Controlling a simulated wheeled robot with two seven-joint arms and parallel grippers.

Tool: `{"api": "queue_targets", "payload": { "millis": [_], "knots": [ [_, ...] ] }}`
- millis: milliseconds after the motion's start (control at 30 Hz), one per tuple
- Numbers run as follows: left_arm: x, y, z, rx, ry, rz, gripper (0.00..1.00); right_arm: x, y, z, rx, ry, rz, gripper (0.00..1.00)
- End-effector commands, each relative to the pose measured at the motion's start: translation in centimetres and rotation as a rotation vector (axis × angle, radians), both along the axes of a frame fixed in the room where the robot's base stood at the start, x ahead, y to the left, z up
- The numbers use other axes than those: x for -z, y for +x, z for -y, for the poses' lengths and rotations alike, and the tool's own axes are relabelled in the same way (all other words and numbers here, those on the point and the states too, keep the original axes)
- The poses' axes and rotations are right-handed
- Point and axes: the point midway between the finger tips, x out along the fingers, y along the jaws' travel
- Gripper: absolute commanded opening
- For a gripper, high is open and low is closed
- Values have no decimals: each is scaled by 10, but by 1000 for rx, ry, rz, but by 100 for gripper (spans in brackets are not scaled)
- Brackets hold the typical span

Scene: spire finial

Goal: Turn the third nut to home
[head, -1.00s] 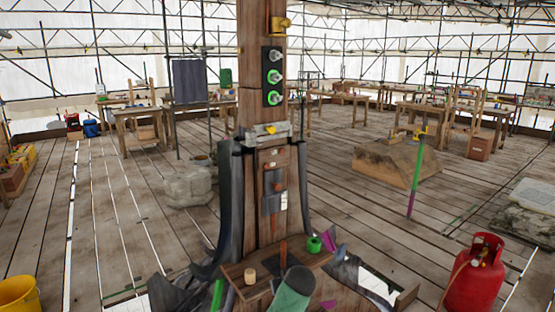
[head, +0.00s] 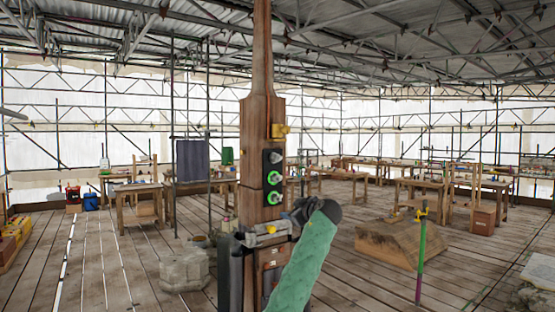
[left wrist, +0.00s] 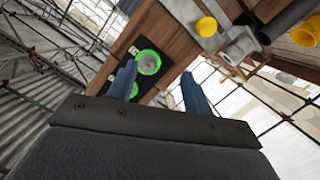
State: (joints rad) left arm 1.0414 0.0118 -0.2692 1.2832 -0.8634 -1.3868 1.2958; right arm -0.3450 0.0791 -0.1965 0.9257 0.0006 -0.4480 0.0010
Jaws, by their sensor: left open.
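A black plate (head: 272,171) is fixed to the wooden post (head: 262,125) and carries three nuts in a column. The top nut (head: 272,162) looks grey; the middle nut (head: 275,178) and bottom nut (head: 274,197) show green rings. My left gripper (head: 300,212) is beside the post, just right of and below the bottom nut, on a green-sleeved arm. In the left wrist view its blue fingers (left wrist: 158,72) are spread and empty, with a green-ringed nut (left wrist: 148,62) beyond the gap. A second green ring is partly hidden by the left finger. My right gripper is out of view.
A yellow fitting (head: 280,131) sticks out of the post above the plate. A grey clamp (head: 264,235) crosses the post below it, close to my left gripper. A green and purple pole (head: 421,255) stands at the right. Workbenches are far back.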

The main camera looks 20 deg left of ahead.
Motion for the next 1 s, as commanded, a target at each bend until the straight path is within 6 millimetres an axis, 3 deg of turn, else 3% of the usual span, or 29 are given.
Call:
{"api": "queue_targets", "payload": {
  "millis": [33,100,200,333,500,667,833,1000],
  "knots": [
    [-39,5,-2,-17,4,42,50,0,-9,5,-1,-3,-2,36],
    [-79,9,-5,-37,6,96,50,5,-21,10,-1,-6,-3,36],
    [-124,12,-8,-61,9,159,50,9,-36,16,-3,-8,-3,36],
    [-162,13,-10,-81,12,212,50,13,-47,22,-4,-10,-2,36],
    [-181,14,-13,-91,14,239,50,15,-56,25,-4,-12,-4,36],
    [-184,19,-20,-90,15,240,50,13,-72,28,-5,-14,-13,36],
    [-184,30,-35,-92,14,239,50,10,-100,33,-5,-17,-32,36],
    [-185,44,-53,-92,16,238,50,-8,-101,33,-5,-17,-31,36]
  ]
}}
